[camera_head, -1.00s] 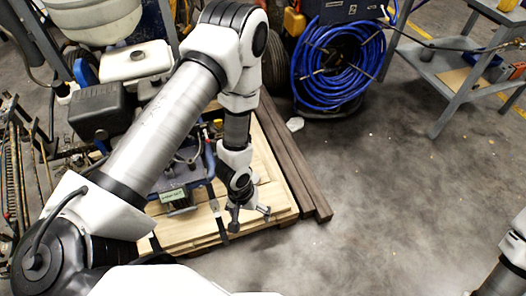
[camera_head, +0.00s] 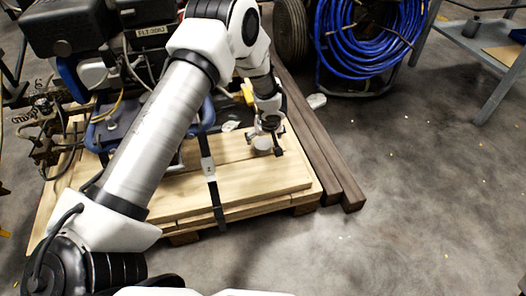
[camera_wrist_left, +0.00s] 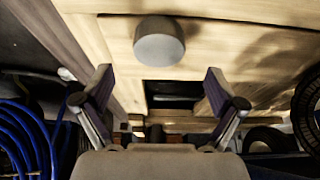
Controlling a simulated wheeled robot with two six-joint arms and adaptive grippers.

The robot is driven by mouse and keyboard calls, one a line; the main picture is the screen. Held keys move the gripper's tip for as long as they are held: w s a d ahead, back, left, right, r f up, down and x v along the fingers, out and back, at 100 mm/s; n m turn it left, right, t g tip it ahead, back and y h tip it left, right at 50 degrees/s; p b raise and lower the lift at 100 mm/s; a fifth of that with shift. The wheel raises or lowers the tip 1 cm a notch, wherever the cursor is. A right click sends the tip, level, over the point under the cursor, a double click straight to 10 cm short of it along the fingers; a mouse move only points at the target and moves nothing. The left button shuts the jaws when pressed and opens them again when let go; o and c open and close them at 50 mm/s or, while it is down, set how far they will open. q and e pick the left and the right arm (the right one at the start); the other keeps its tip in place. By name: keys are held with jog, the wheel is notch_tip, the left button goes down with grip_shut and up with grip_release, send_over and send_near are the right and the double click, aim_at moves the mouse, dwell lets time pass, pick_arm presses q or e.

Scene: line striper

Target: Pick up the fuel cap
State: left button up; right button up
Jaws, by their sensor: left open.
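The fuel cap (camera_wrist_left: 159,43) is a round grey cap on the light wooden boards. In the head view the pale cap (camera_head: 263,143) shows partly, close beside the fingers near the pallet's right side. My left gripper (camera_wrist_left: 159,82) is open and empty, with its two fingers spread wide. In the wrist view the cap lies beyond the fingertips, about midway between them, and no finger touches it. In the head view my left gripper (camera_head: 268,131) is low over the boards at the cap and hides part of it. My right gripper is not in view.
The cap rests on a wooden pallet (camera_head: 250,183) crossed by a dark strap (camera_head: 213,190). Dark timber beams (camera_head: 318,155) lie along its right side. The line striper stands at the back left, and a blue hose coil (camera_head: 362,40) at the back.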

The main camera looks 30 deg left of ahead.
aim_at(263, 144)
pick_arm(q)
jog(key=b+x, duration=0.1)
jog(key=x, duration=0.1)
jog(key=b+x, duration=0.1)
jog(key=x, duration=0.1)
jog(key=shift+d+f+b, duration=0.1)
jog(key=shift+f+b, duration=0.25)
jog(key=shift+f, duration=0.05)
jog(key=shift+w+f, duration=0.1)
jog(key=shift+f, duration=0.2)
jog(key=shift+r, duration=0.2)
jog(key=c, duration=1.2)
